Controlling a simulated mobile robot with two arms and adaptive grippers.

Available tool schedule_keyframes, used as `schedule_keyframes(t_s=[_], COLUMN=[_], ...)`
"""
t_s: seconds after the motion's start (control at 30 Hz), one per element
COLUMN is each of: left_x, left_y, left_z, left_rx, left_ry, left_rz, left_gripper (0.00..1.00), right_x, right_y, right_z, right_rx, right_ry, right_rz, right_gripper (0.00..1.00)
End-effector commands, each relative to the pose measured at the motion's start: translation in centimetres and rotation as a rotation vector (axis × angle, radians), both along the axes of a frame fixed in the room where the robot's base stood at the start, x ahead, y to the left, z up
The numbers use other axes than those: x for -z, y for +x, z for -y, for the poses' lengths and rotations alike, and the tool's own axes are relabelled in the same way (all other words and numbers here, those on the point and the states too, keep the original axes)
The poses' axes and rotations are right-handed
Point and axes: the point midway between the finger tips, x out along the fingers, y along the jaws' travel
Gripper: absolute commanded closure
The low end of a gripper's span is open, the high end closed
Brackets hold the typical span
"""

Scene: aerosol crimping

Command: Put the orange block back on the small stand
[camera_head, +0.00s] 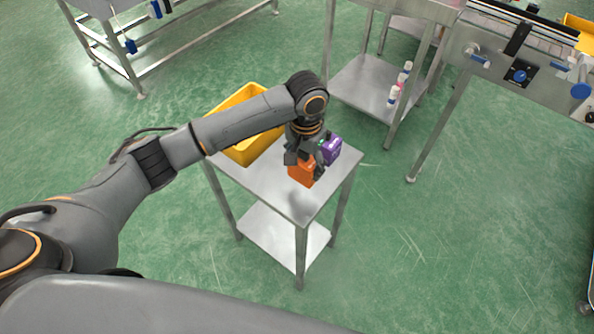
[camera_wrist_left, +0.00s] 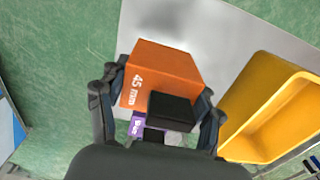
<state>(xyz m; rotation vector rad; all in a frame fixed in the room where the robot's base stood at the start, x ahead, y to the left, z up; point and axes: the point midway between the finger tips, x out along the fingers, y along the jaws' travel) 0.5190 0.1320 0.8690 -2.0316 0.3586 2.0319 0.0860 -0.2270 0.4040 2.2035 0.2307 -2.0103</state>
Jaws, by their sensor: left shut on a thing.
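The orange block (camera_head: 301,171) is at the small metal stand (camera_head: 267,176), near the front of its top. In the left wrist view the orange block (camera_wrist_left: 165,72) shows the marking "45 mm" and sits between both fingers. My left gripper (camera_head: 305,165) comes down from above and is shut on the orange block. The left gripper (camera_wrist_left: 158,105) shows a finger on each side of the block. I cannot tell whether the block touches the stand top or is held just above it. My right gripper is not in view.
A purple block (camera_head: 331,149) stands on the stand just behind and right of the orange block. A yellow bin (camera_head: 249,149) takes up the stand's left back part. The stand's front corner is bare. A steel table with bottles (camera_head: 394,95) on its lower shelf stands behind.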

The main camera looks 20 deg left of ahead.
Motion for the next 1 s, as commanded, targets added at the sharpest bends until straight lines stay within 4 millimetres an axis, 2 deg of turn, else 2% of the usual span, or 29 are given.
schedule_keyframes(t_s=[0.2,0.4,0.8,0.83,0.9,1.0], left_x=[2.1,4.9,5.4,5.4,5.4,5.4], left_y=[0.0,0.0,0.0,0.0,0.0,0.0], left_z=[-1.9,-1.8,-1.8,-1.8,-1.8,-1.8], left_rx=[-0.003,0.0,0.0,0.0,0.0,0.0], left_ry=[0.003,0.0,0.0,0.001,0.001,0.001], left_rz=[-0.002,0.0,0.001,0.001,0.001,0.001], left_gripper=[0.76,0.76,0.76,0.28,0.14,0.12], right_x=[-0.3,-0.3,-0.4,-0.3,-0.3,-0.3], right_y=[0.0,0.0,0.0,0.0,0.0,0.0], right_z=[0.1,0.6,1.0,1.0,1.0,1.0], right_rx=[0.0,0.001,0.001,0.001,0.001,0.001], right_ry=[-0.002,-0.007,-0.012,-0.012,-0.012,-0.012], right_rz=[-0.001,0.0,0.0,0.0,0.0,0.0], right_gripper=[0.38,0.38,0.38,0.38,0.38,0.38])
